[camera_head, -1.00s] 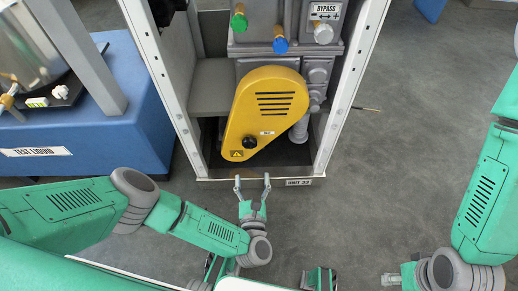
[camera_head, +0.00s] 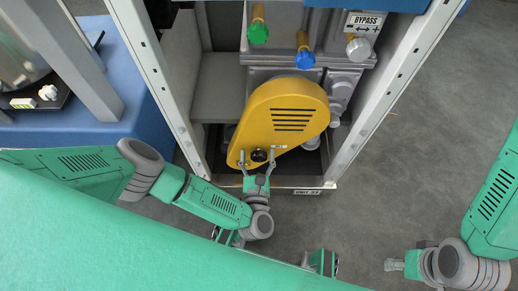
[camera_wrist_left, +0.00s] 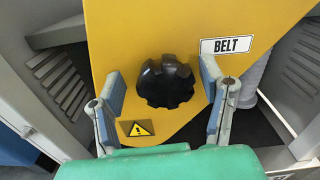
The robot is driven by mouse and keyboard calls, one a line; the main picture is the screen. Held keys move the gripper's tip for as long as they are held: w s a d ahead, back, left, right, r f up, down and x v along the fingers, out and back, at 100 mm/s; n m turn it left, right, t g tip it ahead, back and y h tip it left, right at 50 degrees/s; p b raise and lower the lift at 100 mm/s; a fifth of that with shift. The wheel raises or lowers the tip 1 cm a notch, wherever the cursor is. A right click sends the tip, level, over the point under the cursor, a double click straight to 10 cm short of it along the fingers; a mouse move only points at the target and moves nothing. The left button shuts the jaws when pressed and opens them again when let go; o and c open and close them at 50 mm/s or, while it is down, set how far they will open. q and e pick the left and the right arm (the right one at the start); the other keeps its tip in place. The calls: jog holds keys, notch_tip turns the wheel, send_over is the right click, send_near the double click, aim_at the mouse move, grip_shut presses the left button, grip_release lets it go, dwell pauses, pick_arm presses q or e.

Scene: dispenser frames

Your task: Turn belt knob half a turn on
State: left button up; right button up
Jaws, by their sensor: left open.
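The black lobed belt knob (camera_wrist_left: 165,82) sits on the lower end of the yellow belt cover (camera_head: 289,113), beside a white BELT label (camera_wrist_left: 226,45). In the head view the knob (camera_head: 259,155) is small and lies between the fingertips. My left gripper (camera_wrist_left: 166,95) is open, with one finger on each side of the knob. Gaps show between both fingers and the knob in the left wrist view. In the head view my left gripper (camera_head: 258,160) reaches the cover's lower end. My right gripper (camera_head: 392,265) is at the lower right, away from the dispenser; its fingers are too small to judge.
A white frame (camera_head: 375,105) with upright posts surrounds the cover on both sides. Green (camera_head: 258,32), blue (camera_head: 305,58) and grey (camera_head: 358,48) knobs are above it. A blue stand (camera_head: 120,118) is at the left. Grey floor is open at the right.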

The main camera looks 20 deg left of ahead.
pick_arm(q)
jog(key=shift+d, duration=0.3)
jog(key=c, duration=1.1)
jog(key=shift+s+d+r, duration=0.1)
jog(key=shift+d, duration=0.05)
jog(key=shift+c, duration=0.3)
pick_arm(e)
jog(key=shift+s+d+f, duration=0.1)
jog(key=shift+d, duration=0.2)
pick_arm(q)
jog(key=shift+a, duration=0.2)
pick_arm(e)
jog(key=shift+a, duration=0.15)
